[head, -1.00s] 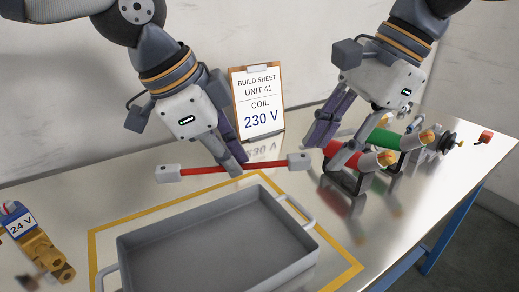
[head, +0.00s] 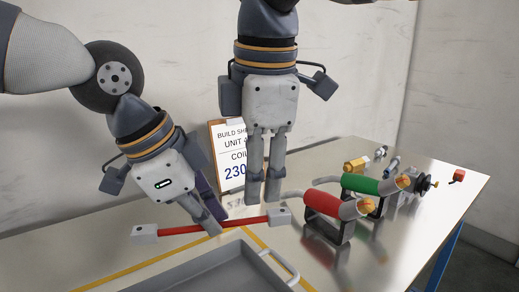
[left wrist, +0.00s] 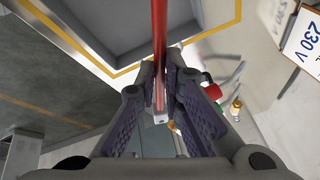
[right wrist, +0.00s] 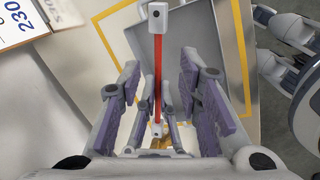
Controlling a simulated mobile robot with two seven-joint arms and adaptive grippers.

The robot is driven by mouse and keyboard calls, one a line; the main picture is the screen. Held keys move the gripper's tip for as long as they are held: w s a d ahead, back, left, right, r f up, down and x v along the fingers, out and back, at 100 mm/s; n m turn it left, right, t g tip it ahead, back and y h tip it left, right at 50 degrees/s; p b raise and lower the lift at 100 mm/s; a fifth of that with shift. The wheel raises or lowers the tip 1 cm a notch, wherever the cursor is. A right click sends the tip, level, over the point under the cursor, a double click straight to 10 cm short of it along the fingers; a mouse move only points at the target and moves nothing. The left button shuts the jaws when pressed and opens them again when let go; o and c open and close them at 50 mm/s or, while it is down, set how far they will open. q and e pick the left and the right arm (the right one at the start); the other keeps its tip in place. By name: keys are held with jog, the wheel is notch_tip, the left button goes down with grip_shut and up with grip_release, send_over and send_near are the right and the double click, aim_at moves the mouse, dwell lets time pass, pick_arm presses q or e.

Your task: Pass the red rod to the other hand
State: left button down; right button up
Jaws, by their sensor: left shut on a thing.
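The red rod (head: 180,229) has a pale grey block on each end and lies nearly level, just beyond the grey tray. My left gripper (head: 212,228) is shut on its middle. In the left wrist view the rod (left wrist: 159,45) runs up between the left fingers. My right gripper (head: 263,200) points down near the rod's right part, its fingers apart. In the right wrist view the rod (right wrist: 158,70) shows between the open right fingers, with the left fingers around it further down. Contact between right fingers and rod cannot be made out.
The grey tray (head: 190,272) is in front, inside a yellow outline. A clipboard reading 230 V (head: 228,172) stands behind the right gripper. A red coil (head: 322,203) and a green coil (head: 362,184) on black stands are to the right, with small brass parts beyond.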

aim_at(256, 219)
jog(key=x, duration=0.8)
jog(key=shift+f, duration=0.15)
grip_shut()
pick_arm(q)
jog(key=c, duration=1.6)
grip_release()
jog(key=shift+c, duration=0.2)
jog(key=v, duration=1.2)
